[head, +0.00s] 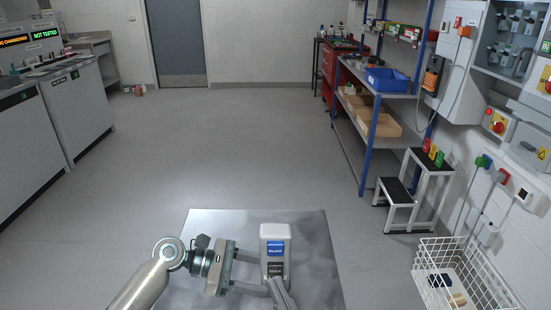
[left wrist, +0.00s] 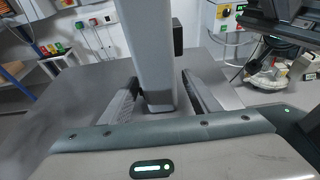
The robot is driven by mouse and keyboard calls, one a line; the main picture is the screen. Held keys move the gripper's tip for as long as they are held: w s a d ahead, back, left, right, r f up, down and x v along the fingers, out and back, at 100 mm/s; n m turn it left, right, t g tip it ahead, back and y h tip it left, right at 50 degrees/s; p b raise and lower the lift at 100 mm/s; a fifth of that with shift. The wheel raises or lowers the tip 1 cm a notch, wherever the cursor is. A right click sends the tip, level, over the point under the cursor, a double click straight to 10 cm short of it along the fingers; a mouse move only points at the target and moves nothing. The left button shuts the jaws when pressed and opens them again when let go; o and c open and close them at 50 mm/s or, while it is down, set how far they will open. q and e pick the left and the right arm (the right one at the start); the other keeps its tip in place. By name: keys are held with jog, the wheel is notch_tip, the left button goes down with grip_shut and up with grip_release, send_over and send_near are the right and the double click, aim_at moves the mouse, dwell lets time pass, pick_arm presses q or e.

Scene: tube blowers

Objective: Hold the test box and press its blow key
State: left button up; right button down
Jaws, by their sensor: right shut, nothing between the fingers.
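The test box (head: 274,232) is a pale upright box on the metal-topped table. It has a blue labelled key (head: 275,248) and a dark labelled key (head: 275,269) below it; the small print is hard to read. My left gripper (head: 262,273) comes in from the left with its fingers around the box body. In the left wrist view the box (left wrist: 152,50) stands between the two fingers. My right gripper (head: 277,286) is shut and empty, close to the lower front of the box. Whether it touches is unclear. It covers the box's lower part.
Bare table top (head: 318,250) lies right of the box. A white wire basket (head: 425,275) stands at the lower right, near a step stool (head: 436,180) and a blue-framed shelf (head: 367,130). Grey cabinets (head: 78,110) line the left. The floor between is clear.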

pick_arm(q)
jog(key=shift+a, duration=0.1)
jog(key=v, duration=1.2)
jog(key=shift+s, duration=0.1)
dwell(0.3)
